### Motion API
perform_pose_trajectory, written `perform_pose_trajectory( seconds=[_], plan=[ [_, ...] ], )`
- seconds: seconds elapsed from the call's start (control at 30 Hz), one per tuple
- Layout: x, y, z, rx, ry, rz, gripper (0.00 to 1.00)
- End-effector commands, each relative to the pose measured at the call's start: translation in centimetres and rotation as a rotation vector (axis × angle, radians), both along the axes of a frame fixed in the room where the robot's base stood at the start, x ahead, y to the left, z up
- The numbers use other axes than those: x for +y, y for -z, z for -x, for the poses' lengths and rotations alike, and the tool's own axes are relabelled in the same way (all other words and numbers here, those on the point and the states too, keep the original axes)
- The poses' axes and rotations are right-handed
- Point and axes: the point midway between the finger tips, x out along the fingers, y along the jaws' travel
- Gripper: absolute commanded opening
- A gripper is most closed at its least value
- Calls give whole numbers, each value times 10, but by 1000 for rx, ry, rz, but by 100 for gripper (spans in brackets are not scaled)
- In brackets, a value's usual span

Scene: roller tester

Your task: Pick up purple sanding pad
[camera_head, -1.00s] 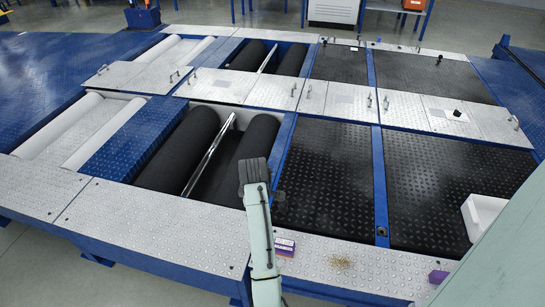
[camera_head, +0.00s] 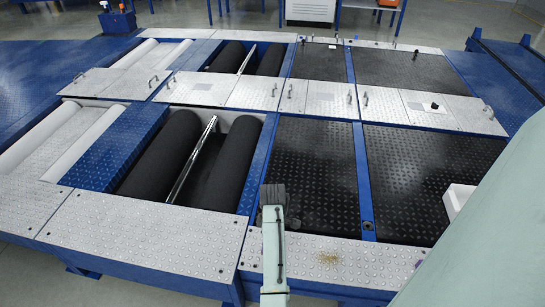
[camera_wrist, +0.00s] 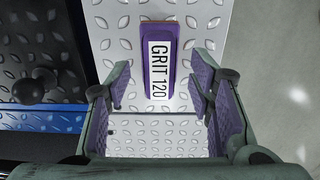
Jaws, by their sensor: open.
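A purple sanding pad (camera_wrist: 172,28) with a white "GRIT 120" label lies on the light tread plate in the wrist view. My gripper (camera_wrist: 160,86) is open, with its two fingers apart on the left and right sides of the pad's near end. Nothing is held; the pad extends away beyond the fingertips.
A brown gritty patch (camera_head: 328,258) lies on the front plate, right of my arm. Black rollers (camera_head: 225,165) sit in a recess to the left. A black knob (camera_wrist: 36,86) shows at left in the wrist view.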

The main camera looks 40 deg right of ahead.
Motion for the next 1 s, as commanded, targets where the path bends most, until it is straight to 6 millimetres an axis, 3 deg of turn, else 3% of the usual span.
perform_pose_trajectory(
  seconds=[0.2, 0.43, 1.0],
  plan=[
    [0, 23, 0, 1, 0, -1, 48],
    [0, 25, 0, -1, 0, 2, 48],
    [0, 24, 0, -1, 0, 1, 10]
  ],
)
